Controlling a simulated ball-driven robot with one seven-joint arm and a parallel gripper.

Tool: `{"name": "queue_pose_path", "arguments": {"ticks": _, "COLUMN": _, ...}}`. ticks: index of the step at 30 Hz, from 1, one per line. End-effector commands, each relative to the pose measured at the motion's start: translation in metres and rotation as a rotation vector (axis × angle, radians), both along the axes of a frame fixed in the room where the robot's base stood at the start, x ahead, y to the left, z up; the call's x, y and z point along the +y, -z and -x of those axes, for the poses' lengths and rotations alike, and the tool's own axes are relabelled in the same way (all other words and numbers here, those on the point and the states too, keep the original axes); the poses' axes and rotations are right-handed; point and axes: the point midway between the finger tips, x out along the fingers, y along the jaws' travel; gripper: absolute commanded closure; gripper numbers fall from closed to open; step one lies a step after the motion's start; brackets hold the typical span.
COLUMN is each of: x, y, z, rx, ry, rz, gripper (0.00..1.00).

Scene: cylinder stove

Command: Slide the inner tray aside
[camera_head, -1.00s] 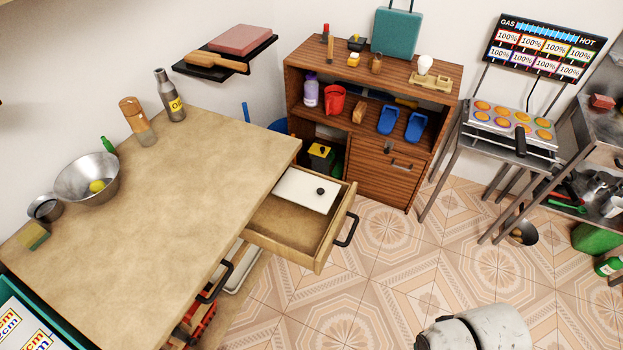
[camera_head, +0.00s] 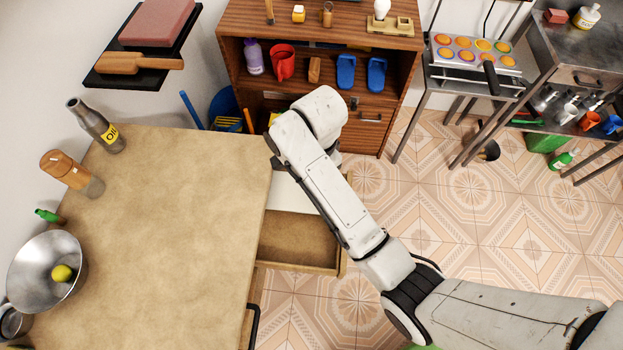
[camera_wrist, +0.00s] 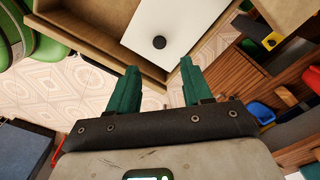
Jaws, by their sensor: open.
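The inner tray is a flat white panel with a small black round knob. In the wrist view the white inner tray (camera_wrist: 178,28) lies inside the open wooden drawer (camera_wrist: 100,40). In the head view my arm hides the gripper.
A wooden worktop (camera_head: 185,220) stands left of the drawer, with a metal bowl (camera_head: 38,285) and bottles at its far left. A brown shelf cabinet (camera_head: 235,75) stands behind the drawer. Tiled floor (camera_head: 470,235) is open to the right.

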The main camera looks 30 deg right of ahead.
Motion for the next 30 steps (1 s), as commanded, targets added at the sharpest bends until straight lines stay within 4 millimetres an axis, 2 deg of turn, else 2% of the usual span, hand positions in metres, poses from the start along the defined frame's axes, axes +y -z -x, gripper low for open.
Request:
{"name": "queue_pose_path", "arguments": {"ticks": 9, "x": -0.001, "y": 0.057, "z": 0.001, "rx": 0.003, "ry": -0.001, "rz": 0.0, "gripper": 0.5}}
{"name": "queue_pose_path", "arguments": {"ticks": 15, "x": -0.001, "y": 0.084, "z": 0.001, "rx": 0.002, "ry": -0.002, "rz": 0.0, "gripper": 0.5}}
{"name": "queue_pose_path", "arguments": {"ticks": 21, "x": 0.0, "y": 0.095, "z": 0.001, "rx": 0.0, "ry": -0.002, "rz": 0.0, "gripper": 0.5}}
{"name": "queue_pose_path", "arguments": {"ticks": 29, "x": 0.0, "y": 0.095, "z": 0.001, "rx": -0.001, "ry": -0.002, "rz": 0.0, "gripper": 0.5}}
{"name": "queue_pose_path", "arguments": {"ticks": 30, "x": 0.0, "y": 0.095, "z": 0.001, "rx": -0.001, "ry": -0.002, "rz": 0.0, "gripper": 0.54}}
